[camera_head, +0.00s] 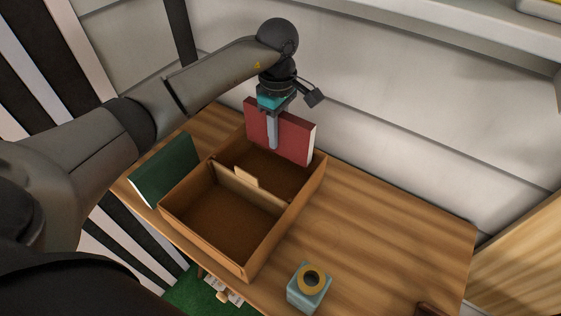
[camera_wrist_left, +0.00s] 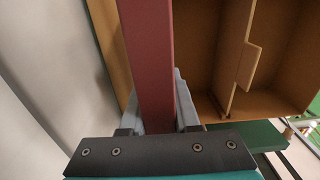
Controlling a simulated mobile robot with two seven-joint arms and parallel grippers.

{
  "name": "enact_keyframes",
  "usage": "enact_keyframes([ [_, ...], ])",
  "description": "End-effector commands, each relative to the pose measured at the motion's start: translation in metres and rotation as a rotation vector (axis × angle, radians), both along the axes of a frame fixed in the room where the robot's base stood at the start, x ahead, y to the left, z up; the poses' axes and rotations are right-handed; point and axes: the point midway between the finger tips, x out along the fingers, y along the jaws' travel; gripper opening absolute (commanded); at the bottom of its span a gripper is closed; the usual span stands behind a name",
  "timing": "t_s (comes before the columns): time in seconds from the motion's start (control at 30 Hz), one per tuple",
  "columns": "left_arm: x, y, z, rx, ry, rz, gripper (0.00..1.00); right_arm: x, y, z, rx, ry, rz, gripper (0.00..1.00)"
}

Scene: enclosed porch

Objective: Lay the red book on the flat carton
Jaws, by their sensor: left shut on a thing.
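The red book (camera_head: 295,138) stands upright at the far side of the divided brown box (camera_head: 284,225). My left gripper (camera_head: 272,140) is shut on the book from above, with one finger lying across its front cover. In the left wrist view the red book (camera_wrist_left: 150,60) runs between the two fingers (camera_wrist_left: 156,112), and the box's compartments lie to its right. I cannot tell whether the book's lower edge is inside the box or just above its far wall. I see no separate flat carton that I can be sure of. My right gripper is not in view.
A dark green book (camera_head: 165,170) stands at the box's left side. A pale wall (camera_head: 400,130) rises behind.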

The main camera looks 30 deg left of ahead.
Motion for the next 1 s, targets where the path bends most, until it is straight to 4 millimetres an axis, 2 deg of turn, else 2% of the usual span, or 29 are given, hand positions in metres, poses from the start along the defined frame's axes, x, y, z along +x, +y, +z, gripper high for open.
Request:
enact_keyframes([
  [0.03, 0.0, -0.001, -0.012, -0.003, 0.002, -0.001, 0.0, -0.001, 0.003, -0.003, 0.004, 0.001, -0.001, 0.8],
  [0.1, 0.0, -0.001, -0.023, -0.003, 0.001, -0.002, 0.0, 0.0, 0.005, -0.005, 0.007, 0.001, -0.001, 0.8],
  [0.33, 0.0, -0.001, -0.041, -0.002, -0.002, -0.003, 0.0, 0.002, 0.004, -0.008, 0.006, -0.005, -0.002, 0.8],
  [0.53, 0.0, -0.001, -0.069, -0.002, -0.001, -0.004, 0.0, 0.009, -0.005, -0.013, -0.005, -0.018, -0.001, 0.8],
  [0.7, 0.001, -0.001, -0.07, -0.002, -0.005, -0.005, 0.0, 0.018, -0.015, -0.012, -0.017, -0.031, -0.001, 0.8],
  [0.97, 0.001, 0.0, -0.074, -0.001, -0.005, -0.006, 0.0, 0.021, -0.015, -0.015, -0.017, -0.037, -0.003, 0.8],
  [1.0, 0.0, 0.0, -0.074, 0.0, -0.003, -0.006, 0.33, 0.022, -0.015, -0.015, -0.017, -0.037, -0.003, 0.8],
])
